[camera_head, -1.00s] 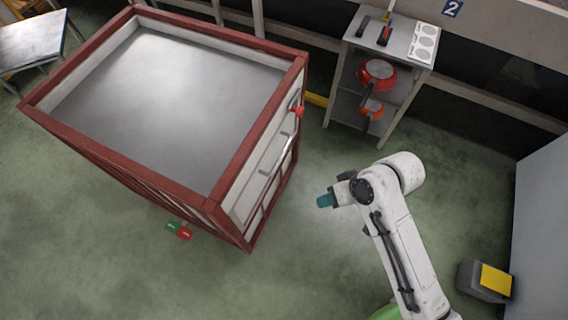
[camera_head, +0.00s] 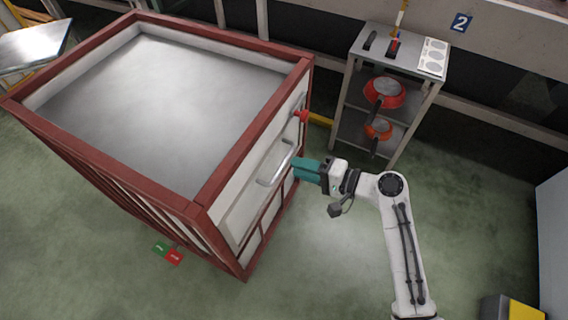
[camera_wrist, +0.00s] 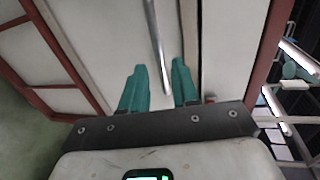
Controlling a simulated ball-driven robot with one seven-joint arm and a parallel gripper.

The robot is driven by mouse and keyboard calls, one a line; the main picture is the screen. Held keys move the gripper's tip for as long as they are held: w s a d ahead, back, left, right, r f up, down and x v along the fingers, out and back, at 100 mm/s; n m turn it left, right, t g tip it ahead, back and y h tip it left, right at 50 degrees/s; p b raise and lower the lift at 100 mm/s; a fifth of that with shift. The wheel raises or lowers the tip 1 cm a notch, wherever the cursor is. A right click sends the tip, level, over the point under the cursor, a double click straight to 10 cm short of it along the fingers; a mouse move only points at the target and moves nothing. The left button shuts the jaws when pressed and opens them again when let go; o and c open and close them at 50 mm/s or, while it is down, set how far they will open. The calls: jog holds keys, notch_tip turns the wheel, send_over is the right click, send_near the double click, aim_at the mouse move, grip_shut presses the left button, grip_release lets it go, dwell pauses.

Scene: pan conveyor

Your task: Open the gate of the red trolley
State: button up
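The red trolley (camera_head: 203,205) is a large red-framed box with a grey top panel, at the left of the head view. Its gate (camera_head: 243,194) is the white panel on the right side and looks shut. A metal bar handle (camera_head: 275,165) is on the gate, and a red knob (camera_head: 302,115) is near its upper far corner. My gripper (camera_head: 297,170), with teal fingers, points at the gate beside the handle. In the wrist view the fingers (camera_wrist: 160,85) are apart, and the handle bar (camera_wrist: 157,40) runs down between them; I cannot tell whether they touch it.
A grey shelf rack (camera_head: 390,85) with red pans (camera_head: 384,92) stands behind, right of the trolley. A green and red floor marker (camera_head: 167,252) lies by the trolley's front. A grey and yellow box (camera_head: 515,310) is at the lower right. The floor between is clear.

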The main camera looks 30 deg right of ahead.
aim_at(283, 162)
jog(key=shift+x, duration=2.8)
jog(key=shift+c, duration=0.2)
grip_shut()
jog(key=shift+b, duration=0.3)
